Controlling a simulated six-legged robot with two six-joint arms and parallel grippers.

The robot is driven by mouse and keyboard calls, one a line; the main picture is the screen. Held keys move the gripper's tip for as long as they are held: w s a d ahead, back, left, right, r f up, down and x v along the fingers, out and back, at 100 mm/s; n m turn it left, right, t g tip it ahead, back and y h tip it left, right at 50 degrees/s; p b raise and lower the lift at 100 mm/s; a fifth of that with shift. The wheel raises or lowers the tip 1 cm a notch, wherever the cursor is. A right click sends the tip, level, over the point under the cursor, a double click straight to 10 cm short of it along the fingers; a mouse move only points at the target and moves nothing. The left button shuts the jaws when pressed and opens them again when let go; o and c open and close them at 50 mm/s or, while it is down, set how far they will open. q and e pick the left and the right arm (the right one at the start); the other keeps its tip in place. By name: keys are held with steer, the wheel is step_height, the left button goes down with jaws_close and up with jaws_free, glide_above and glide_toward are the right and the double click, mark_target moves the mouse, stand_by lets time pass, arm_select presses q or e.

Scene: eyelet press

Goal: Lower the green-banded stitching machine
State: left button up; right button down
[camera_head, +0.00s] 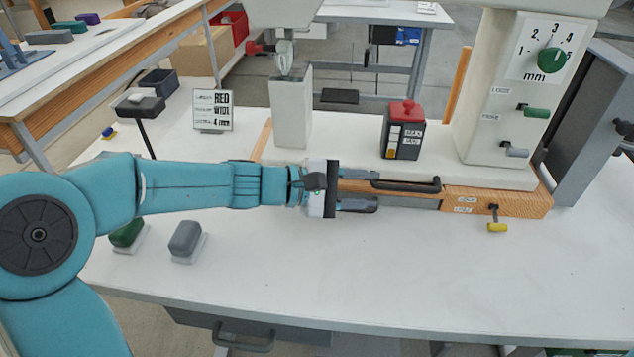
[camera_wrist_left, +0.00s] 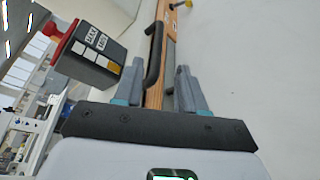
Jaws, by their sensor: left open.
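A cream machine stands on a white base with a wooden front (camera_head: 520,200) on the table; I make out no green band on it. Its column (camera_head: 490,90) carries an mm dial with a green knob (camera_head: 552,60), a green lever (camera_head: 533,111) and a grey lever (camera_head: 514,149). A black bar handle (camera_head: 410,185) runs along the wooden front; it also shows in the left wrist view (camera_wrist_left: 156,52). My left gripper (camera_head: 376,190) is open at the handle's left end. In the wrist view its fingers (camera_wrist_left: 160,75) stand on either side of that end. My right gripper is out of view.
A dark box with a red knob (camera_head: 403,132) stands on the base. A yellow-tipped key (camera_head: 497,226) sticks out at the front right. A sign (camera_head: 212,110) stands back left. Green (camera_head: 127,233) and grey (camera_head: 185,238) blocks lie front left. The front right tabletop is clear.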

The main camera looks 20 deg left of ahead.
arm_select(q)
steer(key=v, duration=0.9)
steer(key=shift+p, duration=0.45)
steer(key=shift+s+f, duration=0.1)
steer(key=shift+f, duration=0.05)
